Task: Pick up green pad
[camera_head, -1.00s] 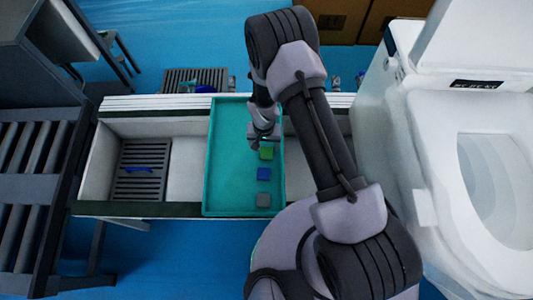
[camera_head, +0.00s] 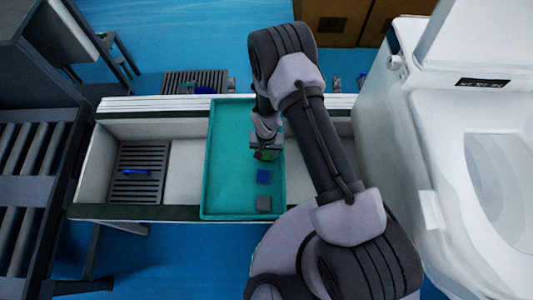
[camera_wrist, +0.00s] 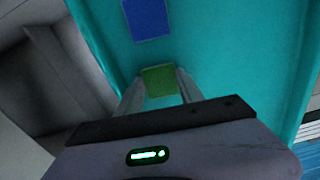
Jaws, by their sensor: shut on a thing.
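The green pad (camera_head: 266,155) is in the teal tray (camera_head: 228,180), partly hidden by my gripper (camera_head: 265,150) in the head view. In the wrist view the green pad (camera_wrist: 159,80) sits between the two fingertips of my gripper (camera_wrist: 158,84), which is shut on it. I cannot tell whether the pad is touching the tray floor or just above it.
A blue pad (camera_head: 264,177) and a grey pad (camera_head: 264,203) lie in the tray in a line toward the front. The blue pad also shows in the wrist view (camera_wrist: 146,18). A slatted rack (camera_head: 139,172) is at left. A white toilet (camera_head: 455,150) stands at right.

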